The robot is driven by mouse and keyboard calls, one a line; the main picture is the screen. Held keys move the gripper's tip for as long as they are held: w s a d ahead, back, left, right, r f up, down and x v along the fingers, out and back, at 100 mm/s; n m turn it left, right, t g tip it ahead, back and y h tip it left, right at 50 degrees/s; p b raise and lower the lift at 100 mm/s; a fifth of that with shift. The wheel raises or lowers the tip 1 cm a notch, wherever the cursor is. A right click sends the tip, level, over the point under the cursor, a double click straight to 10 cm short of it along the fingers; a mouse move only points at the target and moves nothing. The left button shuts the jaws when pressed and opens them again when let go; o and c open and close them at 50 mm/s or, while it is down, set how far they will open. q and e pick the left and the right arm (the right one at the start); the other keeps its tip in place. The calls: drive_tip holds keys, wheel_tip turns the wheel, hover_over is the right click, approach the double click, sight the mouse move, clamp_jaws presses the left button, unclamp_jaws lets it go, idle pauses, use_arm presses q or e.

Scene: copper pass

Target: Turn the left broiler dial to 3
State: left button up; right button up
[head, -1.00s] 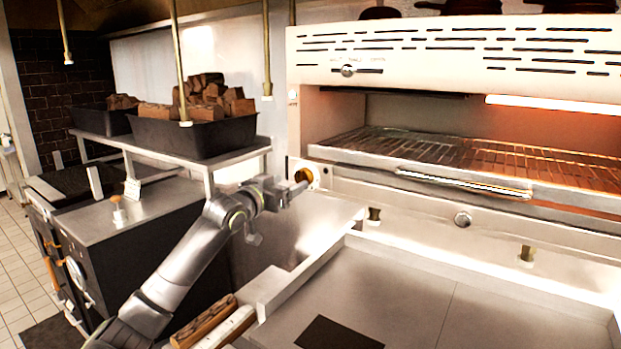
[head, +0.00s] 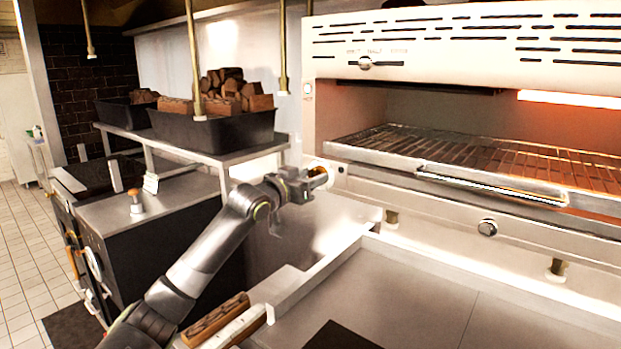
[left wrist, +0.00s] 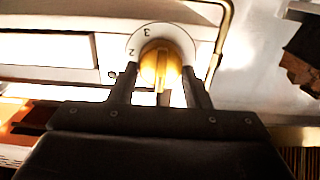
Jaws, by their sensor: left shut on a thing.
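The left broiler dial is a brass knob (left wrist: 160,66) on a round white plate (left wrist: 137,42) at the broiler's lower left corner. The plate shows the figures 2 and 3 in the left wrist view. In the head view the knob (head: 318,172) is partly hidden by my left gripper (head: 312,180). My left gripper, also in the left wrist view (left wrist: 160,88), is shut on the knob, one dark finger on each side. Which figure the dial points to, I cannot tell. My right gripper is not in view.
The broiler (head: 450,176) has a wire rack and a glowing element. A steel counter (head: 400,290) lies below it. A shelf (head: 215,158) with black bins of firewood stands left. Brass rods (head: 282,50) hang above. A wood piece (head: 215,318) lies near my arm.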

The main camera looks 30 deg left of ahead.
use_arm(q)
drive_tip(key=shift+m, duration=0.4)
drive_tip(key=shift+d+f+m+b, duration=0.1)
drive_tip(key=shift+m+b, duration=0.3)
drive_tip(key=shift+m, duration=6.9)
drive_tip(key=shift+d+f+m+b, duration=0.1)
drive_tip(key=shift+m+b, duration=0.3)
drive_tip(key=shift+m, duration=6.9)
drive_tip(key=shift+a, duration=0.1)
